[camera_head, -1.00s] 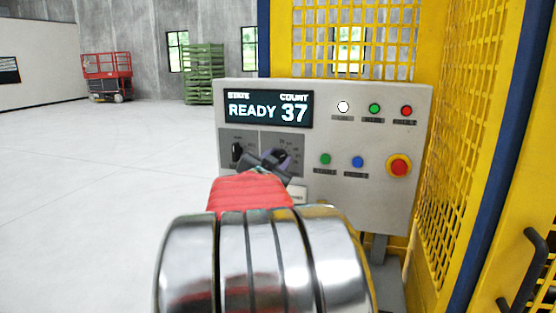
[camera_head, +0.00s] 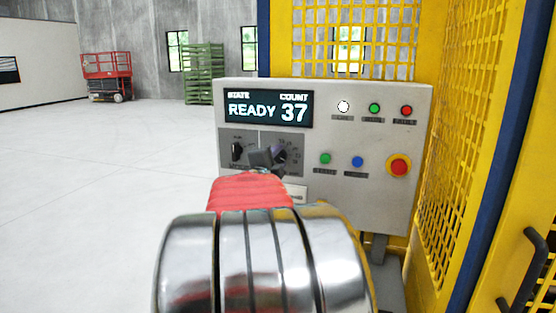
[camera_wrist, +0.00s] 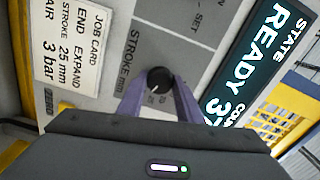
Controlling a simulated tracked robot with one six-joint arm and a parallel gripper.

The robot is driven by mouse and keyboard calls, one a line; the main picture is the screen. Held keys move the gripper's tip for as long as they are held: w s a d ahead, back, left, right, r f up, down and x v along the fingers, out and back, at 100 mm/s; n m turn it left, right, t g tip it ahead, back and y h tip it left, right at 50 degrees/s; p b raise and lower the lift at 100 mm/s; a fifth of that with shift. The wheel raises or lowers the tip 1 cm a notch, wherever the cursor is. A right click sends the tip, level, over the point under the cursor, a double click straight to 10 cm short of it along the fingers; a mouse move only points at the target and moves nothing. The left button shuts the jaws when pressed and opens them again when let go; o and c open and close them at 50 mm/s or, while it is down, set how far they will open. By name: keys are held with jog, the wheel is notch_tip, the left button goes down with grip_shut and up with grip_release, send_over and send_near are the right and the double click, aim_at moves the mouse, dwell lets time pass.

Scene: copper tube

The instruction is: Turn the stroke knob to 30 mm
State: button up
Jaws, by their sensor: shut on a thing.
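The black stroke knob (camera_wrist: 158,80) sits on a grey panel section labelled "STROKE mm" in the wrist view. My gripper (camera_wrist: 157,90) is shut on it, one purple-grey finger on each side. The knob's pointer and most scale numbers are too small or hidden to read. In the head view my gripper (camera_head: 275,153) covers most of the knob, with part of its scale showing to the right. The job card (camera_wrist: 78,50) reads "END EXPAND", "STROKE 25 mm", "AIR 3 bar".
The control panel (camera_head: 330,190) has a display (camera_head: 265,109) showing READY and 37. A second black knob (camera_head: 237,151) is left of my gripper. Several buttons and a red emergency stop (camera_head: 398,166) are to the right. A yellow mesh guard (camera_head: 440,150) stands behind and right.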

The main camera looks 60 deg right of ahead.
jog(key=shift+f+m, duration=0.15)
jog(key=shift+m, duration=0.65)
jog(key=o, duration=1)
jog(key=shift+o, duration=0.2)
jog(key=shift+a, duration=0.1)
jog(key=shift+s+a, duration=0.15)
jog(key=shift+a, duration=0.45)
jog(key=s+a, duration=0.2)
jog(key=a, duration=1)
jog(key=shift+a, duration=0.1)
